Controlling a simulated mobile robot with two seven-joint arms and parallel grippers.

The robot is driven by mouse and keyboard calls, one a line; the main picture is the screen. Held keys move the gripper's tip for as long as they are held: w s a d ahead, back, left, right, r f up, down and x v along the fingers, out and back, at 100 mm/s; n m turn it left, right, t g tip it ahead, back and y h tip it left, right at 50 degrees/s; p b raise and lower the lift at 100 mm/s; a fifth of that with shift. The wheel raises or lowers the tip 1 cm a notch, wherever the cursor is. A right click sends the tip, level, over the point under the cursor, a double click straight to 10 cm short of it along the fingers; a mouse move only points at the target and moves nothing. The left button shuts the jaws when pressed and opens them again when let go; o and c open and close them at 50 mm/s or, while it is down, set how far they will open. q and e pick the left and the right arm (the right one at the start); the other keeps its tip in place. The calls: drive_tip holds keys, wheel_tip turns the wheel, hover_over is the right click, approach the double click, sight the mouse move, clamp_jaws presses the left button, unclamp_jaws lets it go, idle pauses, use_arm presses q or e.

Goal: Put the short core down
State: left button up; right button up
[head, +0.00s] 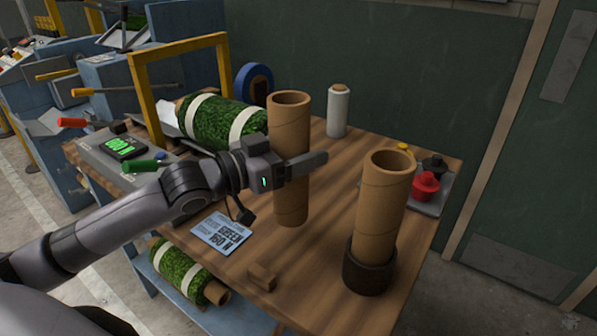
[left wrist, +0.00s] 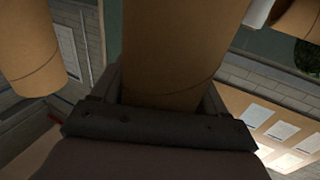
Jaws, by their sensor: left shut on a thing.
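My left gripper (head: 298,165) is shut around the middle of an upright brown cardboard tube, which I take as the short core (head: 290,205). The core's lower end shows just over the wooden table; I cannot tell whether it touches. In the left wrist view the core (left wrist: 180,50) fills the space between the fingers. A second cardboard core (head: 383,200) stands slightly tilted in a dark round holder (head: 369,270) at the table's front right. It also shows in the left wrist view (left wrist: 28,45). My right gripper is not in view.
The wooden table (head: 335,215) has bare room between the two cores. A green turf roll (head: 215,122) lies behind my arm. A white roll (head: 338,110) and a tray with red and black caps (head: 425,187) stand behind.

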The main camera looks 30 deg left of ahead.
use_arm(q)
drive_tip(key=shift+f, duration=2.2)
drive_tip(key=o, duration=1.2)
drive_tip(key=v, duration=1.2)
